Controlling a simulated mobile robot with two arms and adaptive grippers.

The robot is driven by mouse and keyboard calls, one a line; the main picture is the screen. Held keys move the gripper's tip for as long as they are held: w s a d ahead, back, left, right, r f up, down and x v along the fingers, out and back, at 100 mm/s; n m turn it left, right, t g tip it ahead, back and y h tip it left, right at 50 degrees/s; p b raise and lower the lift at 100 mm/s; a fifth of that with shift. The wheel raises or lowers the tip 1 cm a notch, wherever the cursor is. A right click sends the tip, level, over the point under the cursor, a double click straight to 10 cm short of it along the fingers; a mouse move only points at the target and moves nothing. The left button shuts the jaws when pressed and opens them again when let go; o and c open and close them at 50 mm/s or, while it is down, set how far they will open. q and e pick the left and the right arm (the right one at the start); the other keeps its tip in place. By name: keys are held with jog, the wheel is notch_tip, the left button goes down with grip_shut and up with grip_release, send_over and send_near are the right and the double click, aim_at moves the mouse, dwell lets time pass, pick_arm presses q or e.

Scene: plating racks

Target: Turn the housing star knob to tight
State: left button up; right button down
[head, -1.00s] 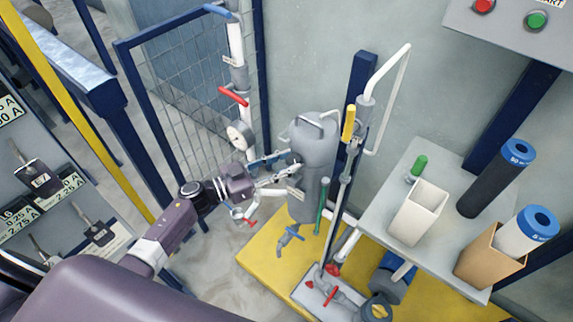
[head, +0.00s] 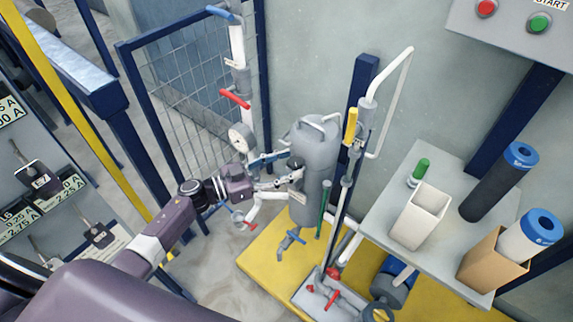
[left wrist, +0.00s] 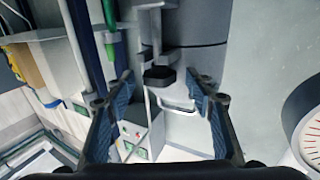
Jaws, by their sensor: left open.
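The grey cylindrical housing (head: 318,152) stands upright in the middle of the head view, with a bent handle on its lid. A dark star knob (left wrist: 160,76) sticks out from the housing's side in the left wrist view. It is small in the head view, near the fingertips. My left gripper (head: 283,171) comes in from the left with its jaws open. In the left wrist view its two blue-padded fingers (left wrist: 162,88) stand on either side of the knob, with gaps visible on both sides. I cannot tell the depth exactly. My right gripper is out of view.
A white pipe with a red-handled valve (head: 235,98) and a pressure gauge (head: 240,137) stands close behind my left wrist. A pipe with a yellow handle (head: 351,124) rises right of the housing. A grey shelf (head: 385,228) holds containers. A yellow platform (head: 262,256) lies below.

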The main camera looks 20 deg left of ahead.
pick_arm(q)
jog(key=v, duration=1.2)
jog(key=w+d+r+n+t+y+p, duration=0.2)
jog(key=w+r+n+t+y, duration=0.2)
jog(key=w+r+y, duration=0.15)
jog(key=s+d+f+n+g+y+p, duration=0.1)
jog(key=s+d+f+n+g+y, duration=0.1)
jog(key=s+d+g+y, duration=0.3)
jog(key=shift+t+h, duration=0.65)
jog(key=shift+t, duration=0.15)
jog(key=shift+d+r+p+x, duration=0.1)
jog(key=shift+d+r+x, duration=0.05)
jog(key=shift+x, duration=1.25)
jog(key=shift+d+r+p+x, duration=0.1)
jog(key=shift+d+x, duration=0.05)
jog(key=shift+x, duration=1.2)
jog(key=shift+d+r+p+x, duration=0.1)
jog(key=shift+r+x, duration=0.05)
jog(key=shift+x, duration=1.25)
